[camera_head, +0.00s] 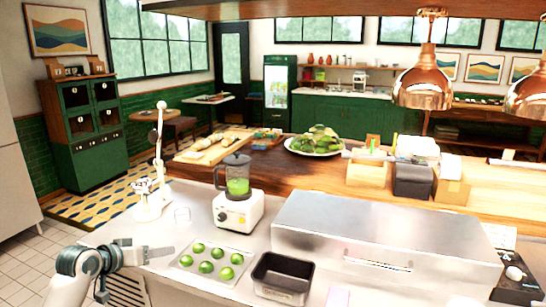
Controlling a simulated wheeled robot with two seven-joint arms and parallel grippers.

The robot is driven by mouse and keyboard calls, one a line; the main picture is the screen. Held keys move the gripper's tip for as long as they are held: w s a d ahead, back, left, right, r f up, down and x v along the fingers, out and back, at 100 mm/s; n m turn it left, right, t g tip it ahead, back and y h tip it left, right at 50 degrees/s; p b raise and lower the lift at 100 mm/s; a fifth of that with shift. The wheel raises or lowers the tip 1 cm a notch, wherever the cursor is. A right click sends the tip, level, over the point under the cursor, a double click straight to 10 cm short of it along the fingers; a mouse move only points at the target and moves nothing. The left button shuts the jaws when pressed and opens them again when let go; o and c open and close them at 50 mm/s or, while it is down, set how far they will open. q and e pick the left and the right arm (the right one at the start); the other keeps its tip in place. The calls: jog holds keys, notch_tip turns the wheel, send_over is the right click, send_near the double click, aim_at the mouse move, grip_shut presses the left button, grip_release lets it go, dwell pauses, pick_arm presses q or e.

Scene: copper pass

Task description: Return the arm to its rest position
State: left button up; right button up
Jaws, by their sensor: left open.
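My left arm comes in at the lower left, and its grey gripper (126,258) is over the left end of the steel counter (190,285). The gripper is open, and I see nothing between its fingers. It is to the left of a tray (214,287) of several green round items and apart from it. My right gripper is not in view.
A blender (239,196) with green contents, a dark empty pan (281,278) and a large closed steel box (385,238) stand on the counter. A white stand (154,175) rises behind my gripper. Copper lamps (423,88) hang at the right. Tiled floor (30,250) is clear at left.

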pick_arm(q)
jog(key=s+a+f+n+g+y, duration=0.1)
jog(key=s+f, duration=0.1)
jog(key=f, duration=1)
jog(key=s+a+f+n+g+y, duration=0.1)
jog(key=f, duration=1.2)
jog(key=s+f+g+y, duration=0.1)
jog(key=s+f+g, duration=0.1)
jog(key=s+f, duration=0.9)
jog(key=s+f+g+y, duration=0.1)
jog(key=s+f, duration=0.5)
jog(key=f, duration=0.9)
jog(key=s+d+f+m+g+b, duration=0.1)
jog(key=s+d+f, duration=0.1)
jog(key=s+f, duration=0.7)
jog(key=s+d+f+m+g, duration=0.15)
jog(key=s+f, duration=0.45)
jog(key=s, duration=0.6)
jog(key=s+d+f+g, duration=0.1)
jog(key=s+d+f, duration=0.2)
jog(key=s, duration=1.1)
jog(key=s+d+f+m+g, duration=0.1)
jog(key=s+d+f, duration=0.2)
jog(key=s, duration=1.1)
jog(key=shift+f+g, duration=0.35)
jog(key=shift+f, duration=0.3)
